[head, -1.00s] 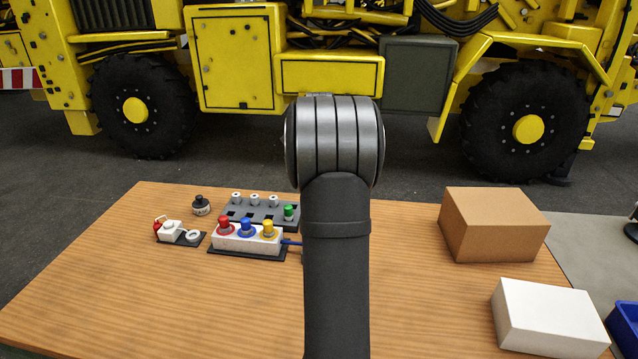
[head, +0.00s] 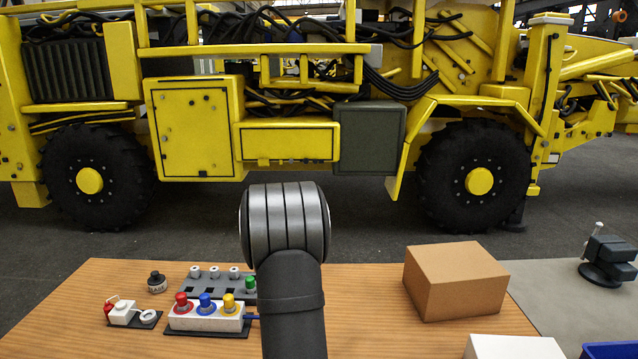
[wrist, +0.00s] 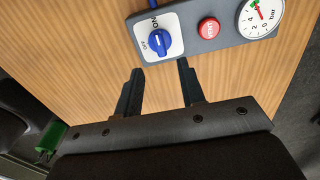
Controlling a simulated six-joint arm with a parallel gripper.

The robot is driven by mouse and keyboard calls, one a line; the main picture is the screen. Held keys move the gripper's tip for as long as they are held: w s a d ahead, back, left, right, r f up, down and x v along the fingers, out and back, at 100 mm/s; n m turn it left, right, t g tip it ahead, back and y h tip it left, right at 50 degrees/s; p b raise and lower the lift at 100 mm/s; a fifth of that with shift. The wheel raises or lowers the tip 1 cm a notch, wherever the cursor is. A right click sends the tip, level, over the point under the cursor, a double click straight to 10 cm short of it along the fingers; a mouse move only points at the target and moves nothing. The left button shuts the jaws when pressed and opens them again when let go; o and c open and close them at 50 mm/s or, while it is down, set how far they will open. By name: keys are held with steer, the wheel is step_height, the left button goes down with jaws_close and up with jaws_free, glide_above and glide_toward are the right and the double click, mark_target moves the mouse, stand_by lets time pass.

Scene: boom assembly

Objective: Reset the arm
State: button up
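My gripper (wrist: 158,90) shows in the wrist view with its two dark fingers apart and nothing between them. It is above the wooden table, near a grey panel (wrist: 182,40) that carries a blue ON/OFF knob (wrist: 154,40), a red button (wrist: 208,28) and a pressure gauge (wrist: 260,16). The fingertips point toward the panel's near edge, and I see no clear contact. In the head view my own arm rises in front of the table and hides part of it. The gripper itself is not visible there.
The wooden table (head: 70,318) holds a block with red, blue and yellow fittings (head: 207,318), a grey rack (head: 215,279), a small red-and-white part (head: 122,311), a black knob (head: 157,282), a cardboard box (head: 455,281) and a white box (head: 514,347). A yellow machine (head: 285,140) stands behind.

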step_height(320, 180, down, 8)
steer(key=shift+r, duration=0.1)
stand_by(0.4)
